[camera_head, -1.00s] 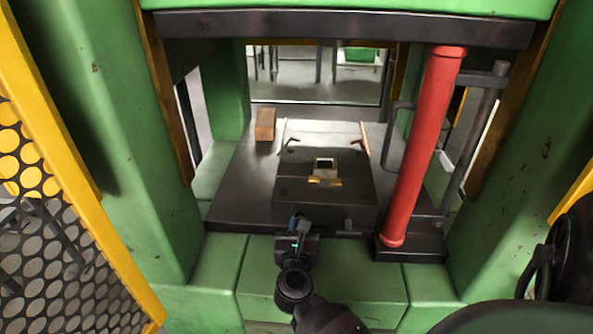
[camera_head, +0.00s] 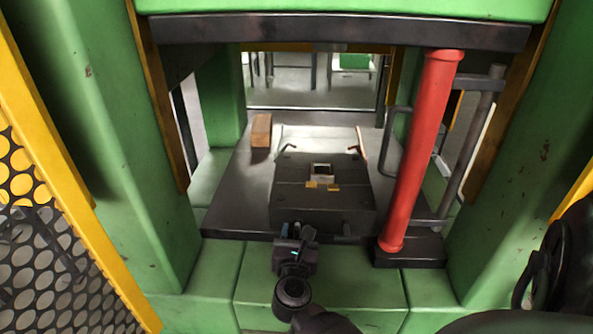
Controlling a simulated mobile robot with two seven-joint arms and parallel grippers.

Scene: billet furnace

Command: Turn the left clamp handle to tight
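A dark die block (camera_head: 350,205) lies on the press bed in the middle. A small dark fitting (camera_head: 346,234) shows at the front right edge of the block. My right gripper (camera_head: 296,232) is at the block's front left edge and hides what is behind it there. I cannot tell which part is the left clamp handle, nor whether the fingers touch or grip anything. My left gripper is not in view.
A red column (camera_head: 420,150) stands close on the right, with grey pipes beside it. A brown billet (camera_head: 261,131) stands on the bed (camera_head: 235,190) at the back left. Green press posts (camera_head: 105,140) flank both sides. A yellow mesh guard (camera_head: 60,200) is at the left.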

